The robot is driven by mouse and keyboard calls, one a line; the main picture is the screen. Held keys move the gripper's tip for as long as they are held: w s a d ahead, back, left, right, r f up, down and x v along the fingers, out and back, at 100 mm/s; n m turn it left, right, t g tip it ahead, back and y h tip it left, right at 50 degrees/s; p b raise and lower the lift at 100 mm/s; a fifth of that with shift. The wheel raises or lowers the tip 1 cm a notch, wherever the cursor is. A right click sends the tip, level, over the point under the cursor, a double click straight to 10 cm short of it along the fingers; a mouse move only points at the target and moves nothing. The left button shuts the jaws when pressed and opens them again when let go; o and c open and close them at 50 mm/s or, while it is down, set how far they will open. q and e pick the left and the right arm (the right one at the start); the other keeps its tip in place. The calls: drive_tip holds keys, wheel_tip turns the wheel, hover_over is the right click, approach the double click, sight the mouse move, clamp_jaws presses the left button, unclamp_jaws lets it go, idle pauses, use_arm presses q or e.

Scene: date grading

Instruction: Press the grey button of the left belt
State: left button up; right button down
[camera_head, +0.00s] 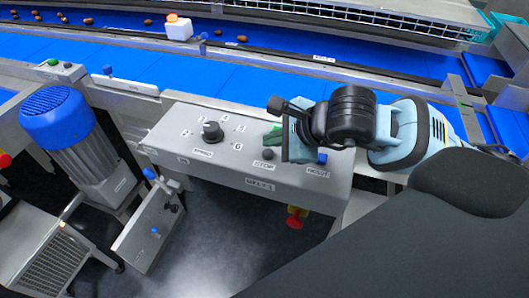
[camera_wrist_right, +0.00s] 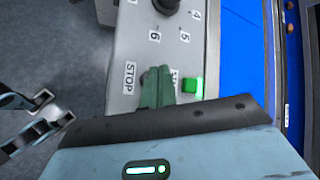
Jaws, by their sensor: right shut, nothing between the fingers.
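The grey button (camera_head: 268,154) sits above the STOP label on the sloped control box (camera_head: 340,187), whose front label seems to read BELT 1. My right gripper (camera_head: 274,137) is over this box, its green fingers shut and empty, just beyond the grey button in the head view. In the right wrist view the shut fingers (camera_wrist_right: 158,78) lie between the STOP label and the lit green button (camera_wrist_right: 193,87), and they cover most of the grey button. I cannot tell whether they touch it.
The box also carries a black speed knob (camera_head: 212,131) and a blue RESET button (camera_head: 321,158). Blue belts (camera_head: 200,72) run behind it, with brown dates and a white block (camera_head: 178,30). A blue-capped motor (camera_head: 57,115) stands left. A red knob (camera_head: 295,220) hangs below the box.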

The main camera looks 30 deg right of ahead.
use_arm(q)
drive_tip(key=shift+w, duration=0.3)
use_arm(e)
drive_tip(key=shift+f, duration=0.2)
use_arm(q)
drive_tip(key=shift+s+f, duration=0.25)
drive_tip(key=shift+s, duration=0.35)
drive_tip(key=shift+w, duration=0.5)
drive_tip(key=shift+s, duration=0.1)
idle(0.4)
drive_tip(key=shift+s+f+b, duration=0.4)
drive_tip(key=shift+s+f, duration=0.1)
drive_tip(key=shift+s, duration=0.25)
use_arm(e)
drive_tip(key=shift+f, duration=0.45)
use_arm(q)
drive_tip(key=shift+w+f, duration=0.1)
drive_tip(key=shift+w, duration=0.3)
use_arm(e)
drive_tip(key=shift+f, duration=0.1)
